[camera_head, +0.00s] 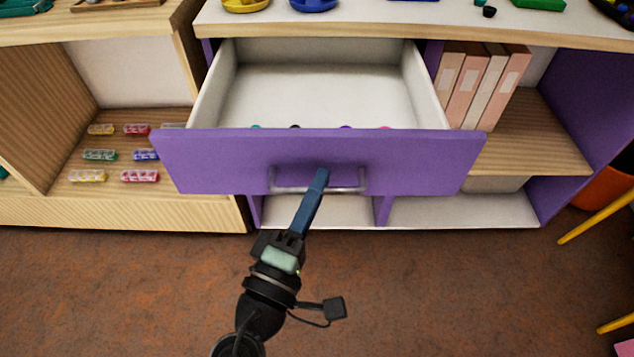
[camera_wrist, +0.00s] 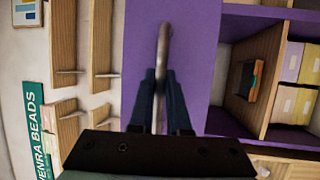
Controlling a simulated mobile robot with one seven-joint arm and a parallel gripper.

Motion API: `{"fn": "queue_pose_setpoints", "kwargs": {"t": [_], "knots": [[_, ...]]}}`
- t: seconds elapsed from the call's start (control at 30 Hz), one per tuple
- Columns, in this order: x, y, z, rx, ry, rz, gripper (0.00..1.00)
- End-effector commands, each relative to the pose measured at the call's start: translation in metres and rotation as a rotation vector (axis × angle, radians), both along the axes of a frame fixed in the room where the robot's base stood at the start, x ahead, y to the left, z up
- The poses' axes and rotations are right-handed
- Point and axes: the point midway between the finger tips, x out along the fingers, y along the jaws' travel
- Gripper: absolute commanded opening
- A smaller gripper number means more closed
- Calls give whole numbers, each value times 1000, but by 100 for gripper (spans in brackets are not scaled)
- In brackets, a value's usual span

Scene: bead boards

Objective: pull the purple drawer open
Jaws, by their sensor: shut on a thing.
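The purple drawer (camera_head: 215,162) stands well out from its cabinet in the head view, with its pale inside showing. A few small coloured items (camera_head: 346,127) just show behind its front panel. A metal bar handle (camera_head: 348,189) runs across the middle of the front. My gripper (camera_head: 321,178) is shut on this handle, with its blue fingers coming up from below. In the wrist view the fingers (camera_wrist: 160,92) stand on both sides of the handle (camera_wrist: 163,48), against the purple drawer front (camera_wrist: 200,60). The low part of the drawer's inside is hidden by the front panel.
Left of the drawer, a wooden shelf (camera_head: 60,190) holds several small bead boxes (camera_head: 140,176). To the right, binders (camera_head: 480,85) stand in a compartment. Yellow legs (camera_head: 597,216) of an orange seat are at the far right. The brown floor (camera_head: 420,290) before the drawer is clear.

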Motion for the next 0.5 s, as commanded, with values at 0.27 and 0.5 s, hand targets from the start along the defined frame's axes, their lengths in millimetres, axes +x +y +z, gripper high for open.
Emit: {"fn": "queue_pose_setpoints", "kwargs": {"t": [0.27,0.5], "knots": [[0,1,0,0,1,2,0],[0,1,0,0,0,1,45]]}}
